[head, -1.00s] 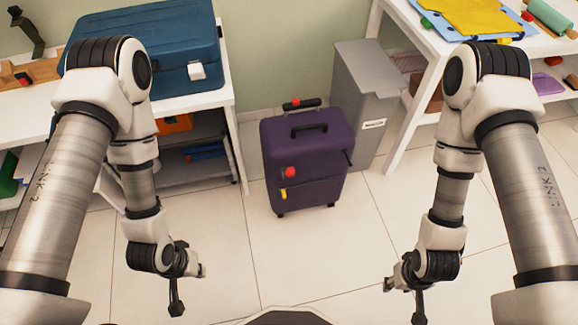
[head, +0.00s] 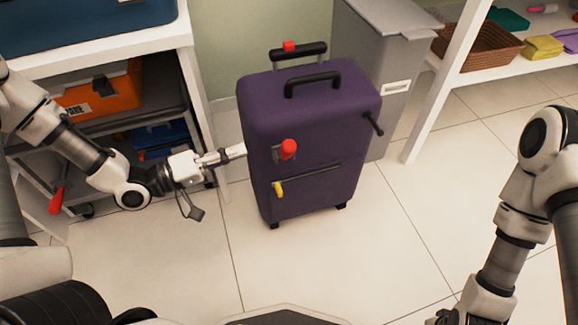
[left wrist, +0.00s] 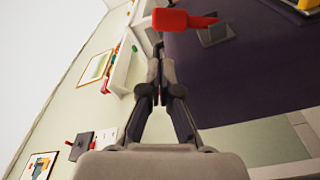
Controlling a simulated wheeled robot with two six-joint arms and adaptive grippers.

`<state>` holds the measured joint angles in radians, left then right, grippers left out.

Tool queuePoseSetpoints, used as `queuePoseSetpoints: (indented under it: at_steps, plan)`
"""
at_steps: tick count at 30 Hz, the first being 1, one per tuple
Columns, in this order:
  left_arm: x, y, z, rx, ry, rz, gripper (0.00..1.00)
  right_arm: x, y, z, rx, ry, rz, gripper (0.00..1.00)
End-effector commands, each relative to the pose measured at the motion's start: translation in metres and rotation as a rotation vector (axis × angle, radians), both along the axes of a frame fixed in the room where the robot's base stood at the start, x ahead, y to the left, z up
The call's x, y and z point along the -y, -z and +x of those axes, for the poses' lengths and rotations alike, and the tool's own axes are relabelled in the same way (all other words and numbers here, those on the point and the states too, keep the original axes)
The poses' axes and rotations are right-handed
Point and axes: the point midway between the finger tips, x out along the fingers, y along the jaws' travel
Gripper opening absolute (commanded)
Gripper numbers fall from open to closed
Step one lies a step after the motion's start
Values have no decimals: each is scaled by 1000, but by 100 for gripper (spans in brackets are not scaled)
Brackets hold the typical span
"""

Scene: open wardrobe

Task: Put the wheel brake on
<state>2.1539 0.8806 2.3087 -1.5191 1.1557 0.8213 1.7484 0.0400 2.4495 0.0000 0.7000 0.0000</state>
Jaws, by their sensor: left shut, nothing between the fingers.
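The purple suitcase (head: 310,115) stands upright on the tiled floor. Its front has a red knob or lever (head: 288,149) on a dark plate and a small yellow tab (head: 279,189) lower down. Which of these is the wheel brake I cannot tell. My left gripper (head: 240,151) is shut and empty at the suitcase's left front edge, left of the red lever. In the left wrist view the closed fingertips (left wrist: 158,55) point just below the red lever (left wrist: 180,19); contact is unclear. My right gripper (head: 443,318) is mostly cut off at the bottom edge.
A white shelf unit (head: 120,45) with an orange case (head: 100,95) stands left, close to my left arm. A grey bin (head: 385,65) stands behind the suitcase. A white rack (head: 440,100) is at right. Floor in front of the suitcase is clear.

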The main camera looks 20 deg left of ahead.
Motion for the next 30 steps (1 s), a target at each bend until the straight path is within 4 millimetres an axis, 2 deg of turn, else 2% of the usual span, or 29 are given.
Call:
queuePoseSetpoints:
  at_steps: [1, 2, 8, 21, 24, 30]
  plan:
    - [-4, 21, 3, 17, -17, -11, 0, 0, 28, 0, 1, 0, 0, 40]
    - [-6, 22, 4, 24, -21, -13, 0, 0, 31, 0, 1, 0, 0, 40]
    - [-1, 18, 9, 34, -18, -13, 0, 0, 35, 1, 2, 0, 0, 40]
    - [54, 17, 55, 36, -15, -7, 0, 1, 82, 2, 5, 6, -1, 40]
    - [63, 15, 65, 35, -19, -8, 0, 1, 87, 2, 6, 7, -1, 40]
    - [70, 11, 71, 33, -21, -12, 0, 1, 89, 3, 7, 9, -1, 40]
